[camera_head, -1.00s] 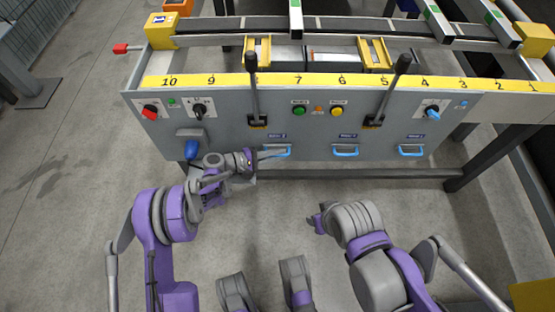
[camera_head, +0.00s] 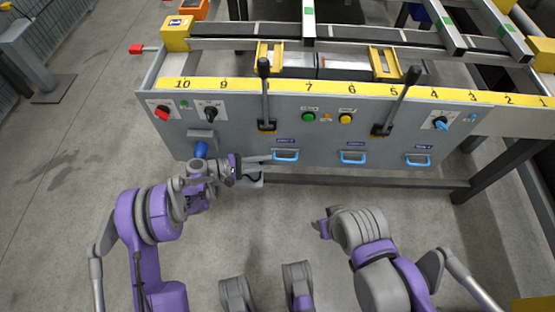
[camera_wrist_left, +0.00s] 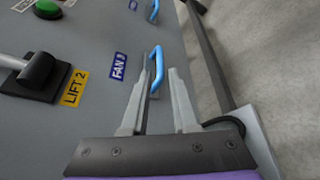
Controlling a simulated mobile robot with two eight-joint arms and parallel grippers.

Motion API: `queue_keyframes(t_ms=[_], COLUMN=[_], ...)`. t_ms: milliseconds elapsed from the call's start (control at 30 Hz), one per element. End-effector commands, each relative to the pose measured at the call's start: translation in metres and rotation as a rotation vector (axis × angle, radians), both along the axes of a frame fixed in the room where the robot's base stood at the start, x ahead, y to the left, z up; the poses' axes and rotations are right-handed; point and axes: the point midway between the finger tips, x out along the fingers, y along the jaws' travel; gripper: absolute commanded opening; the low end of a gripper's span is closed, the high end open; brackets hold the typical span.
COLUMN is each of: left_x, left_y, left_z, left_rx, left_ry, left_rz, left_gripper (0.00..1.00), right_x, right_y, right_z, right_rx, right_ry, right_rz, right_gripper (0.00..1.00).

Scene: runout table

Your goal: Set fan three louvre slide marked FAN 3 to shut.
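The FAN 3 slide has a blue handle (camera_head: 285,156) low on the grey panel's front, the leftmost of three such handles. In the left wrist view the blue handle (camera_wrist_left: 157,62) stands beside the blue FAN 3 label (camera_wrist_left: 118,66). My left gripper (camera_head: 268,159) is at this handle, coming from the left. In the left wrist view its two fingers (camera_wrist_left: 160,76) are apart, with the handle's near end between their tips; I see no grip on it. My right gripper (camera_head: 321,227) is low, in front of the panel and away from it; its fingers are not clear.
Two more blue handles (camera_head: 352,158) (camera_head: 418,160) sit to the right. Two black levers (camera_head: 265,95) (camera_head: 400,100) stand up from the panel. A blue knob (camera_head: 201,149) sticks out at lower left. A dark crossbar (camera_head: 370,181) runs below; the floor in front is clear.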

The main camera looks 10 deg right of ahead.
Motion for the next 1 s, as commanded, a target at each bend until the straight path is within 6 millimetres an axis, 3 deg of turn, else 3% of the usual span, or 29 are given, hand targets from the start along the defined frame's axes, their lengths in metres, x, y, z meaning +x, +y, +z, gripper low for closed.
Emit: queue_keyframes(t_ms=[233, 833, 1000], left_x=[-0.002, -0.002, -0.003], left_y=[0.026, 0.028, 0.031], left_z=[0.006, 0.006, 0.020], left_rx=[0.001, 0.001, 0.054], left_ry=[0.000, -0.001, -0.017], left_rz=[0.001, 0.000, 0.001], left_gripper=[0.27, 0.27, 0.27], right_x=[-0.001, -0.001, -0.001], right_y=[0.000, 0.000, 0.000], right_z=[0.004, 0.004, 0.004], right_rx=[0.000, 0.000, 0.000], right_ry=[-0.001, -0.001, -0.001], right_rz=[0.000, 0.000, 0.000], right_gripper=[0.49, 0.49, 0.49])
